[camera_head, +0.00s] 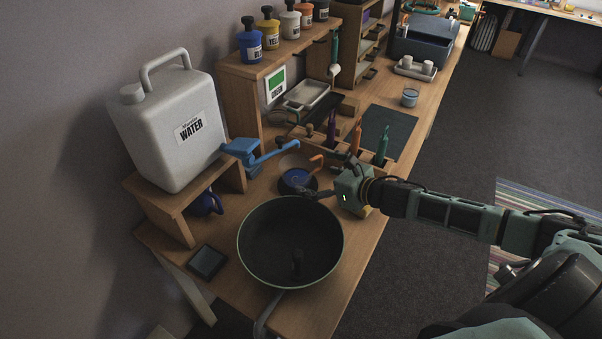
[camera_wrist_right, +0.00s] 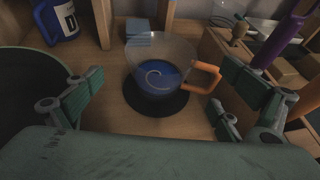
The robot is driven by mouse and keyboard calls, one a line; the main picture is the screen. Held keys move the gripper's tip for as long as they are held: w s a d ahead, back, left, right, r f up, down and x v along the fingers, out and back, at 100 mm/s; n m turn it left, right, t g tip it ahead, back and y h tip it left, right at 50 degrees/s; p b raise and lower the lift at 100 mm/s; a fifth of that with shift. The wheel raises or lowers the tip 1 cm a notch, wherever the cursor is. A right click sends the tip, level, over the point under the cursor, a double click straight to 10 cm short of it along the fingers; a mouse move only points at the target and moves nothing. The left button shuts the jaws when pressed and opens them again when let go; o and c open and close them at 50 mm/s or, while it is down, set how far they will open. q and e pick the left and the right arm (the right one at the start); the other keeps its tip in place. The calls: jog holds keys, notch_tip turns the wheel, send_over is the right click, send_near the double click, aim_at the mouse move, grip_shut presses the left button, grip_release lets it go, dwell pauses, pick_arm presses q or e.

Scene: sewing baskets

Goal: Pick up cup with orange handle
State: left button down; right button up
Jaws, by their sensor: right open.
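The clear cup with blue inside and an orange handle (camera_wrist_right: 205,77) stands upright on a dark round base in the middle of the right wrist view. The handle points toward the right finger. My left gripper is not in view.
A large dark bowl (camera_head: 262,262) stands just left of the gripper. A wooden holder with several coloured tools (camera_head: 383,143) is to the right. A blue mug (camera_head: 207,203) sits under the stand.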

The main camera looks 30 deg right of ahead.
aim_at(306, 171)
jog(key=shift+p+x, duration=0.65)
jog(key=shift+x, duration=2.25)
jog(key=shift+d+f, duration=0.1)
jog(key=shift+f, duration=0.05)
jog(key=c, duration=1.3)
jog(key=shift+s, duration=0.15)
jog(key=shift+s+d+r, duration=0.25)
jog(key=shift+s+r, duration=0.25)
jog(key=shift+r, duration=0.15)
jog(key=shift+w+a+r+v, duration=0.1)
jog(key=shift+r+v, duration=0.2)
jog(key=shift+v, duration=2)
jog(key=shift+w+a+r+v, duration=0.1)
jog(key=shift+r+v, duration=0.25)
jog(key=shift+v, duration=2)
jog(key=shift+w+r+v, duration=0.1)
jog(key=shift+r+v, duration=0.2)
jog(key=shift+v, duration=2)
